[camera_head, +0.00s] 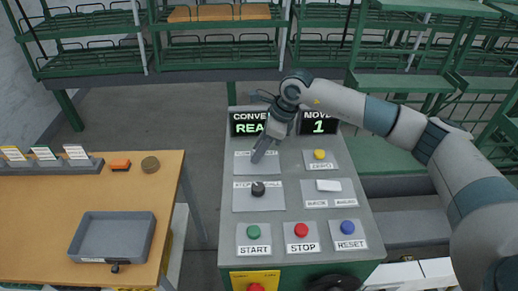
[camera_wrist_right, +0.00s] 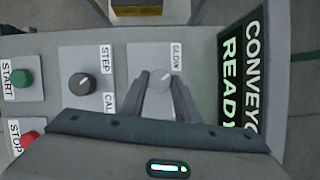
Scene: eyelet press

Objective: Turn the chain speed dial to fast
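The chain speed dial (camera_wrist_right: 159,82) is a round light-grey knob on a pale plate, with the label SLOW beside it in the right wrist view. My right gripper (camera_wrist_right: 160,80) is open, with one finger on each side of the dial. A gap shows between the fingers; I cannot tell whether they touch the dial. In the head view my right gripper (camera_head: 263,150) reaches down over the dial's plate (camera_head: 243,164) and hides the dial. The FAST label is hidden or unreadable. My left gripper is not in view.
A black STEP knob (camera_head: 258,189) sits just below on the panel. Green START (camera_head: 253,232), red STOP (camera_head: 301,230) and blue RESET (camera_head: 347,227) buttons line the front. The display (camera_head: 248,123) reads READY. A wooden table with a grey tray (camera_head: 112,235) stands left.

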